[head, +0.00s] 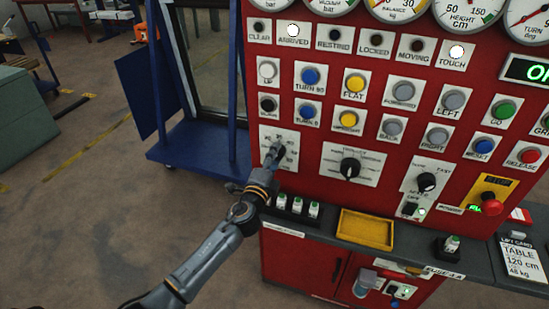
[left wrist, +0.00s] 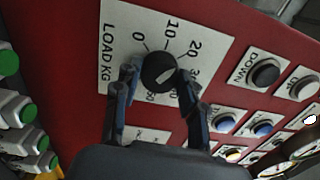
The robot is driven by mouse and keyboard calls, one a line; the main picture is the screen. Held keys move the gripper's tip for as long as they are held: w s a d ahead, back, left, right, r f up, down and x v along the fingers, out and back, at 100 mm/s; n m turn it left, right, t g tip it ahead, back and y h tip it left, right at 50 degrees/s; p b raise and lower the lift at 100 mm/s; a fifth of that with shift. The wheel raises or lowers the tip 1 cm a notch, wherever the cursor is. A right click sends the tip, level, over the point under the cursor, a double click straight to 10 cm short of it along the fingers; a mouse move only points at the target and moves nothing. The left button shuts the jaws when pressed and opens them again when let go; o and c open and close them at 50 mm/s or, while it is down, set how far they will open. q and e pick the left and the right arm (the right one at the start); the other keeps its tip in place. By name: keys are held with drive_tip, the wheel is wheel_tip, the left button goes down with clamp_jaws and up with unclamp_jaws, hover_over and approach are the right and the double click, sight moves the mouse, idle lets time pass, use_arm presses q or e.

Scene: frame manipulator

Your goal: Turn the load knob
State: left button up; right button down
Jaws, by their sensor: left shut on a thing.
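The load knob (left wrist: 158,70) is a round black knob on a white plate (left wrist: 125,35) marked LOAD KG, with numbers around it. In the left wrist view my left gripper (left wrist: 156,85) has one finger on each side of the knob and is shut on it. A pale pointer mark shows on the knob's lower part; the number it points at is hard to tell. In the head view the left gripper (head: 274,153) is at the load plate (head: 291,137) on the left of the red panel and mostly hides the knob. My right gripper is not in view.
The red panel carries buttons, gauges, a trolley knob (head: 350,167) and another black knob (head: 426,182). A red emergency button (head: 491,204) is at the right. A blue frame (head: 190,150) stands at left.

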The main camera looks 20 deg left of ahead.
use_arm(q)
drive_tip(key=m+p, duration=0.2)
drive_tip(key=m, duration=0.9)
drive_tip(key=shift+h, duration=0.4)
drive_tip(key=shift+m, duration=0.4)
drive_tip(key=shift+f, duration=0.1)
drive_tip(key=o, duration=1.1)
drive_tip(key=shift+o, duration=0.2)
drive_tip(key=s, duration=1.2)
drive_tip(key=shift+a, duration=0.45)
